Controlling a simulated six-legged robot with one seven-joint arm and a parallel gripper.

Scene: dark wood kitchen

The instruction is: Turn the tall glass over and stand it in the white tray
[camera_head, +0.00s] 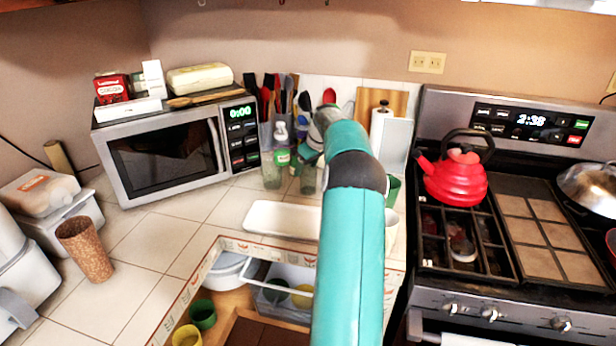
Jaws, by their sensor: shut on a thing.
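The white tray (283,218) lies on the tiled counter, its right end hidden behind my arm. My gripper (309,156) is above and behind the tray, shut on the tall glass (308,181). The glass is greenish and see-through, and hangs roughly upright below the fingers. My arm and gripper hide part of it, and I cannot tell which end of it is up.
A clear bottle (274,160) stands just left of the glass, in front of a utensil holder. A microwave (170,148) is at the left and a brown cup (86,250) at the front left. A red kettle (456,182) sits on the stove. An open drawer (286,290) is below the tray.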

